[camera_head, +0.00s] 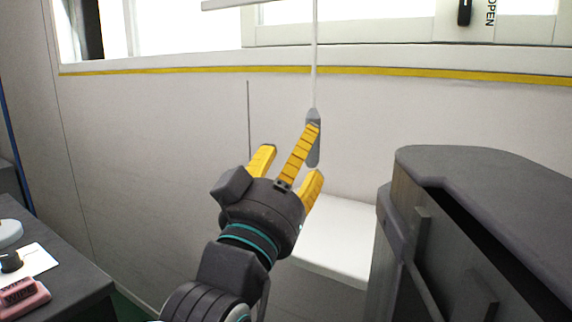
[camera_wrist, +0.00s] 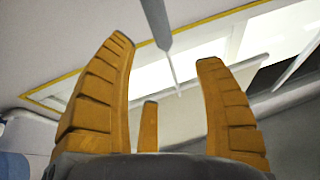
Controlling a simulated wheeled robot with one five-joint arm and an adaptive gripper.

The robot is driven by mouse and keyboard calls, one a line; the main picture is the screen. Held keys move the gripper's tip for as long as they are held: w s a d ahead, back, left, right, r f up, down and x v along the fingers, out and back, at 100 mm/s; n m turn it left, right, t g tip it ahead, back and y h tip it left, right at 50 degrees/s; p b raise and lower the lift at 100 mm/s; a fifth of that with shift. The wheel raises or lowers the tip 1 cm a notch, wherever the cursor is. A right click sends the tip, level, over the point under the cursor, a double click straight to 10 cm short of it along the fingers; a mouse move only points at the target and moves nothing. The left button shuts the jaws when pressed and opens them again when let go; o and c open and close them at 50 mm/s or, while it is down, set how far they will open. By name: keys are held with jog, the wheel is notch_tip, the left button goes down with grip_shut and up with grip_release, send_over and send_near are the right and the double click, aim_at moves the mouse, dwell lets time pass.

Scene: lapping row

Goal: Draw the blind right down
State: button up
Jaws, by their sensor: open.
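The blind's bottom bar (camera_head: 235,4) is pale and shows at the top edge of the head view, high in front of the window. A thin white cord (camera_head: 315,60) hangs from it and ends in a grey pull handle (camera_head: 314,152). My gripper (camera_head: 290,160) is open, its yellow fingers spread just below and left of the handle, one finger partly covering it. In the wrist view, the handle (camera_wrist: 155,18) and cord (camera_wrist: 173,68) appear between the two large fingers of my gripper (camera_wrist: 166,50). Nothing is held; I cannot tell whether a finger touches the handle.
A dark grey cabinet (camera_head: 490,170) stands close on the right. A white box-like surface (camera_head: 345,235) lies below the handle. A dark bench (camera_head: 65,285) with a pink block (camera_head: 22,296) is at left. A yellow stripe (camera_head: 180,70) runs under the window.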

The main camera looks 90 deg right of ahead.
jog(key=shift+w+a, duration=0.35)
jog(key=shift+a, duration=0.55)
jog(key=shift+w+a, duration=0.3)
jog(key=shift+a, duration=0.55)
